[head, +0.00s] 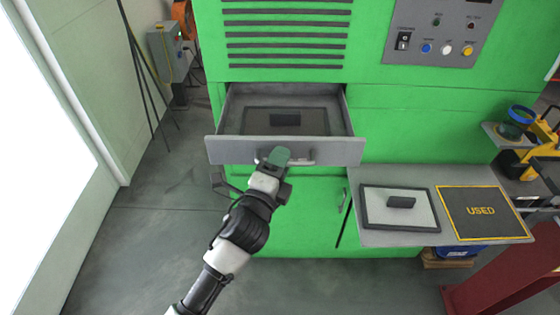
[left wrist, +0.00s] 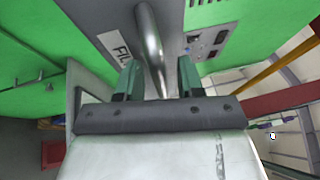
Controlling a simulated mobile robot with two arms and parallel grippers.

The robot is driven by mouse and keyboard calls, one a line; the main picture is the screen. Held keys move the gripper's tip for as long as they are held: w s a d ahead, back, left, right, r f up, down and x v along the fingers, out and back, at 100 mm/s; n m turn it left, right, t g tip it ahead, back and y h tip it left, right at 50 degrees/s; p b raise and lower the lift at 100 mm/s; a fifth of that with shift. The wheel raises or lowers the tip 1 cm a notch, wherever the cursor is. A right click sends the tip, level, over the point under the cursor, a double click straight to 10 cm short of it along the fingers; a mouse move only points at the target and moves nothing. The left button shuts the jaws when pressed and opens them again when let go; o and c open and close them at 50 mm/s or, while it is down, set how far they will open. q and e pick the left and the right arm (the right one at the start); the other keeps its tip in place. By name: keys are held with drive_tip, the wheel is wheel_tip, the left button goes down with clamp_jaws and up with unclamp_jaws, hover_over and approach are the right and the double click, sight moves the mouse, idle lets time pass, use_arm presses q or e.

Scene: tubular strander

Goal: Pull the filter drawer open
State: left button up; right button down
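The grey filter drawer (head: 229,148) stands pulled out of the green machine, and a dark framed filter (head: 268,121) lies flat inside it. The drawer front carries a metal bar handle (head: 306,157), which also shows in the left wrist view (left wrist: 149,40). My left gripper (head: 277,157) is at the handle's left part; its green fingers (left wrist: 158,85) stand apart with the bar running between them. A gap shows on both sides of the bar, so the gripper looks open around it. My right gripper is in neither view.
Right of the drawer, a grey shelf (head: 376,238) holds a white framed filter (head: 378,208) and a dark mat marked USED (head: 480,212). A control panel (head: 440,33) is above. A red beam (head: 505,280) is at lower right.

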use_arm(q)
drive_tip(key=b+v, duration=0.2)
drive_tip(key=v, duration=0.8)
drive_tip(key=shift+s+a+b, duration=0.2)
drive_tip(key=shift+s+b, duration=0.15)
drive_tip(key=shift+b, duration=0.05)
drive_tip(key=shift+f, duration=0.1)
